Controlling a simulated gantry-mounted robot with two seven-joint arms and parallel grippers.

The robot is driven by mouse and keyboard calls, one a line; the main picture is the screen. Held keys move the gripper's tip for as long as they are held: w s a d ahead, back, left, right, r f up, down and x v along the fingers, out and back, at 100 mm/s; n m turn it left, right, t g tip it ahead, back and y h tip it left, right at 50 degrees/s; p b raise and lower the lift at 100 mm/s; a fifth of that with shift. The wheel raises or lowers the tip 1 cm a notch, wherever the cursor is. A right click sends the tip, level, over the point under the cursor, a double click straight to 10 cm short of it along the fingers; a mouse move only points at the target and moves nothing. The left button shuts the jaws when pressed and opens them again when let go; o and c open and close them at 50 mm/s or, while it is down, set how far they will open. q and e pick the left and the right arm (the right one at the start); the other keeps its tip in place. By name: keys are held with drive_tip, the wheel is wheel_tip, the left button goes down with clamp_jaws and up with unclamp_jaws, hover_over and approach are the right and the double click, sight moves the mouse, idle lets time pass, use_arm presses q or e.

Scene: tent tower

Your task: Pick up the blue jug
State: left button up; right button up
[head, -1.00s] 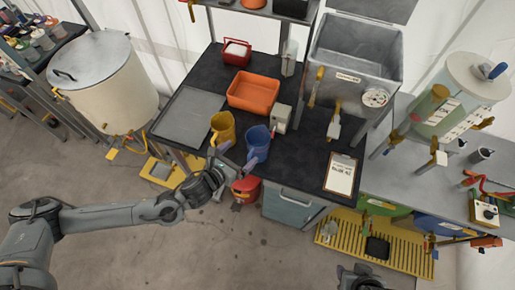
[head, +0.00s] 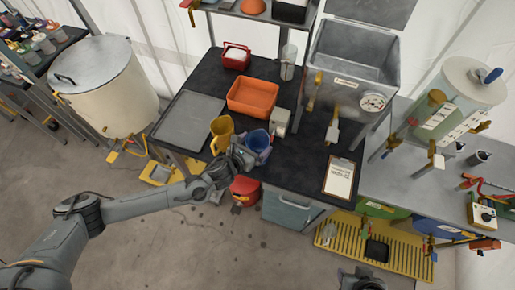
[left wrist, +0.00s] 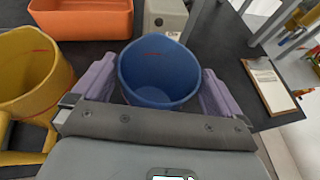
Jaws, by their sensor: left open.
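The blue jug (head: 258,141) stands upright near the front edge of the dark table. It also shows in the left wrist view (left wrist: 158,73), with its open top towards the camera. My left gripper (head: 247,153) is at the jug's front side. In the left wrist view its two purple-grey fingers (left wrist: 157,92) are open, one on each side of the jug. I cannot tell whether either finger touches it. The jug's handle is hidden. My right gripper is not clearly visible; only a dark part of me shows at the bottom edge of the head view.
A yellow jug (head: 222,132) stands close to the left of the blue jug. An orange bin (head: 252,96) is behind, and a small grey box (head: 280,121) is close on the right. A clipboard (head: 340,177) lies at the table's right. A red bucket (head: 245,190) is on the floor.

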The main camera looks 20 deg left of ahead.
use_arm(q)
drive_tip(key=shift+w+f, duration=0.1)
drive_tip(key=c, duration=1.1)
drive_tip(key=shift+o, duration=0.2)
